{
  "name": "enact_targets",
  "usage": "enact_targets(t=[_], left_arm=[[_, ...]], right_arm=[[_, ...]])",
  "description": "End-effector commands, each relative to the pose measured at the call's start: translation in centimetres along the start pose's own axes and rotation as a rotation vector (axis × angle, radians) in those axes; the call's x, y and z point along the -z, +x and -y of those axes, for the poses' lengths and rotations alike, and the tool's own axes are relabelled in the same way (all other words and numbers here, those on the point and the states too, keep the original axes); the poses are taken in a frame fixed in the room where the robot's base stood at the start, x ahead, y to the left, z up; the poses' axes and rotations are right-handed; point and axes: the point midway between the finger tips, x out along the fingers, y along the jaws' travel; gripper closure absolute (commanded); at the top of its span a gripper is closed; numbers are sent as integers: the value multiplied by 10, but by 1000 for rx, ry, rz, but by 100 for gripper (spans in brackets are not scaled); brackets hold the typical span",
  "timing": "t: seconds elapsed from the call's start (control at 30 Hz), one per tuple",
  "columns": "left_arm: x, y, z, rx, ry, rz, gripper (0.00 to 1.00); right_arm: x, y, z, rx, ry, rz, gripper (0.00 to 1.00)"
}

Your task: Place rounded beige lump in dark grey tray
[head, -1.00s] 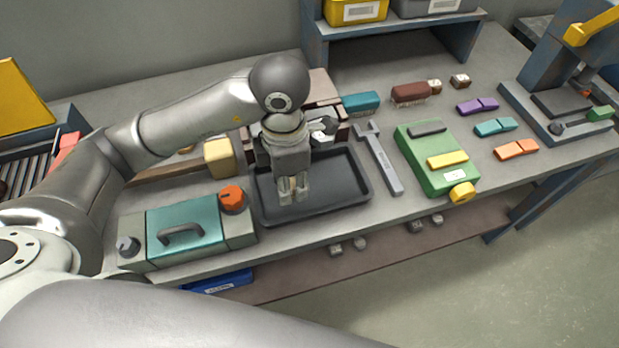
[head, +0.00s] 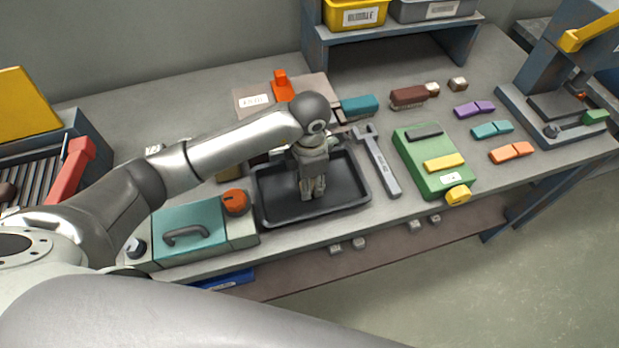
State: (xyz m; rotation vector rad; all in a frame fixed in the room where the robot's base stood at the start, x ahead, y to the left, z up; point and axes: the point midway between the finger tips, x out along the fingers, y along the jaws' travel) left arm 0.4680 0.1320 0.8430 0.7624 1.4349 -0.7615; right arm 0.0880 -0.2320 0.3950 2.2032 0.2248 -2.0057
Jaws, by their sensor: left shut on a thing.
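The dark grey tray (head: 352,190) lies on the bench, left of the wrench. My left gripper (head: 312,190) points down over the middle of the tray, with its fingertips low, inside the outline of the rim. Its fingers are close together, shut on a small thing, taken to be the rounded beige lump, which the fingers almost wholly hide. I cannot tell whether it touches the tray floor. No lump lies loose on the bare part of the tray. My right gripper is not in view.
A teal-lidded box (head: 190,230) with an orange knob stands close left of the tray. A grey wrench (head: 383,168) and a green device (head: 432,160) are to the right. My left arm covers a beige block behind the box. A shelf (head: 400,35) stands behind.

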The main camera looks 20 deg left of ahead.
Motion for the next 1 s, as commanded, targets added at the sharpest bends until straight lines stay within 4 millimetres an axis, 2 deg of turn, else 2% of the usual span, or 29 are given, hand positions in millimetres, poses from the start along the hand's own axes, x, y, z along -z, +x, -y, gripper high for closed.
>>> enact_targets(t=[0.3, 0.33, 0.5, 0.83, 0.9, 1.0], left_arm=[[0, 5, 0, -1, 0, 1, 92], [0, 4, 0, -1, 0, 1, 66], [0, 3, 0, 0, 0, 1, 47], [0, 1, 0, 0, 0, 1, 47], [0, -3, 0, 0, 0, 1, 47], [-1, -16, -1, -3, 2, 5, 47]], right_arm=[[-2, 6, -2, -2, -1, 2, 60], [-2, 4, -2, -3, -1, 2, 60], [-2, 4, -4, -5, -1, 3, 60], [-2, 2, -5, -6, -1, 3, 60], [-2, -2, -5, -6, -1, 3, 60], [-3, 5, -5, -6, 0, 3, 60]])
